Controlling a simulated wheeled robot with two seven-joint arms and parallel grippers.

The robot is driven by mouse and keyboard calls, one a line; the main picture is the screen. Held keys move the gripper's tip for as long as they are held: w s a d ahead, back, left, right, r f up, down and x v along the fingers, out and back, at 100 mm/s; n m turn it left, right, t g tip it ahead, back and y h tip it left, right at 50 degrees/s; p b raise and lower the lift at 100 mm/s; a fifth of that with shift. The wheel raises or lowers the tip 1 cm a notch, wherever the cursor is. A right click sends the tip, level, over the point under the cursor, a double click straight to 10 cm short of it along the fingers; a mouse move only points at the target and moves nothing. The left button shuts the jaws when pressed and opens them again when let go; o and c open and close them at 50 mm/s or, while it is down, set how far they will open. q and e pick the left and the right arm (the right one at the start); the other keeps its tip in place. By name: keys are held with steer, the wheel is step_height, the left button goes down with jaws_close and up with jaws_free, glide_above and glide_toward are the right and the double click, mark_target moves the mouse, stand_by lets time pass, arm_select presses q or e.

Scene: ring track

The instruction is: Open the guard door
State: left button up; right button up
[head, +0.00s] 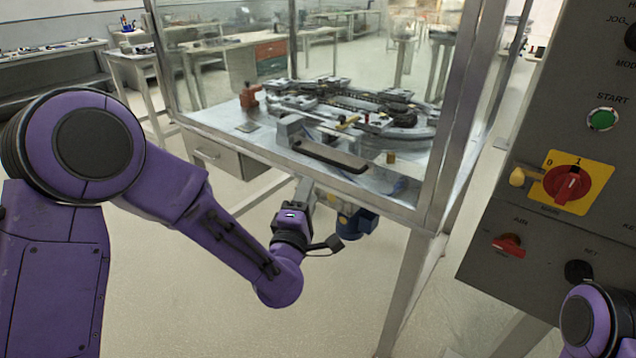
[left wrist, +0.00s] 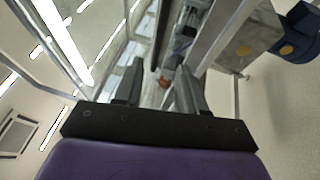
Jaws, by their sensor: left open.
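The guard door (head: 225,65) appears to be the clear front panel in a metal frame around the ring track (head: 350,100). It looks closed, but I cannot be sure. A long dark handle bar (head: 330,157) lies across its lower front. My left gripper (head: 305,188) is below and slightly left of the bar, partly hidden by its own wrist. In the left wrist view my left gripper (left wrist: 157,85) is open and empty, its two fingers apart. A dark bar (left wrist: 162,35) shows beyond and between the fingertips, not touching visibly. My right gripper is out of view.
A grey control panel (head: 530,240) with a green start button (head: 602,119) and a red rotary switch (head: 567,184) stands at the right. A drawer (head: 215,158) hangs under the cell's table. A metal corner post (head: 460,110) rises right of the bar. Open floor lies in front.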

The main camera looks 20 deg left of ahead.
mark_target(321, 160)
arm_select(q)
steer(key=w, duration=0.3)
steer(key=w+r+p, duration=0.1)
steer(key=w, duration=0.2)
steer(key=w+r, duration=0.1)
steer(key=w, duration=0.3)
steer(key=shift+w+a+p, duration=0.1)
steer(key=shift+a+p, duration=0.15)
steer(key=shift+p, duration=0.05)
jaws_close()
